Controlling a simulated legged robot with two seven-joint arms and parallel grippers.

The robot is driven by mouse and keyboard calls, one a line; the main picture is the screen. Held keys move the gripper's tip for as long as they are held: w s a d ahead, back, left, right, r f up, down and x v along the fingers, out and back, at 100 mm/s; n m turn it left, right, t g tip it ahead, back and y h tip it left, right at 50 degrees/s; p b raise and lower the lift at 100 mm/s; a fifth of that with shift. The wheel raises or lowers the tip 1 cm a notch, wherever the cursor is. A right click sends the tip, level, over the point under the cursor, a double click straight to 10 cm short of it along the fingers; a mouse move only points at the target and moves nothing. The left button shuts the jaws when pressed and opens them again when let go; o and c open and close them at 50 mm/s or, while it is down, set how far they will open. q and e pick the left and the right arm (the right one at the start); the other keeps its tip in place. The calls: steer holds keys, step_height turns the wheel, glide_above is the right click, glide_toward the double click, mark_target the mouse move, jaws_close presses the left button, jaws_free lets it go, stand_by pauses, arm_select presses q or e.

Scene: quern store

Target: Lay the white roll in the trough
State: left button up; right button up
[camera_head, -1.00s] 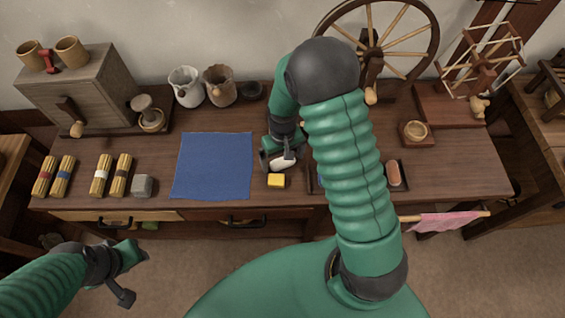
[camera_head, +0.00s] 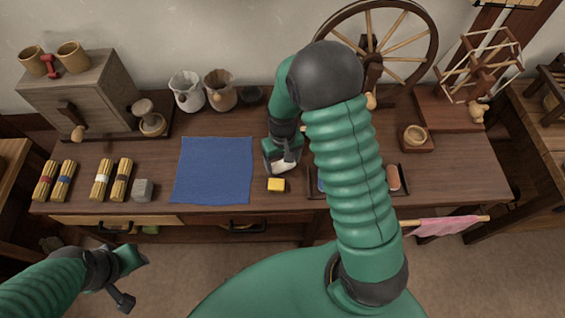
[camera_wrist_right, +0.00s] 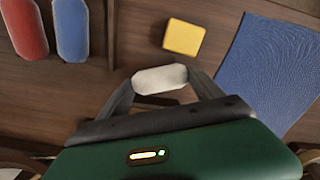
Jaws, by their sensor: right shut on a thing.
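The white roll (camera_head: 287,166) is in the jaws of my right gripper (camera_head: 283,160), behind the yellow block. The wrist view also shows the roll (camera_wrist_right: 160,78) between both fingers; whether it touches the table is unclear. The trough (camera_head: 404,179) is right of it, largely hidden by my right arm. My left gripper (camera_head: 132,275) hangs open and empty in front of the table at the lower left.
A yellow block (camera_head: 276,185) lies close in front of my right gripper. A blue cloth (camera_head: 213,170) lies to the left, with a grey block (camera_head: 143,189) and several banded bundles beyond.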

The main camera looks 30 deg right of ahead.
step_height(320, 180, up, 3)
steer(key=shift+f+p, duration=0.1)
steer(key=shift+p, duration=0.2)
steer(key=s+a+r+p, duration=0.1)
steer(key=s+a, duration=1)
steer(key=w+d+r+n+p, duration=0.2)
steer(key=d+n+p, duration=0.15)
steer(key=n, duration=1.25)
steer(key=w+d+r+n+p, duration=0.2)
steer(key=w+d+n+p, duration=0.15)
steer(key=n, duration=1.15)
steer(key=w+d, duration=0.3)
steer(key=w, duration=0.1)
steer(key=w+d+f, duration=0.1)
steer(key=w+d, duration=0.2)
steer(key=w, duration=0.1)
steer(key=w+d, duration=0.3)
steer(key=w, duration=0.1)
steer(key=shift+f, duration=0.2)
steer(key=shift+w+d+f+n, duration=0.2)
steer(key=shift+w+d+n, duration=0.05)
steer(key=shift+w+n, duration=0.05)
steer(key=shift+a+f, duration=0.1)
steer(key=shift+f, duration=1.4)
steer(key=shift+f+b, duration=0.15)
steer(key=shift+b, duration=0.15)
steer(key=shift+s+f, duration=0.1)
steer(key=shift+f, duration=0.05)
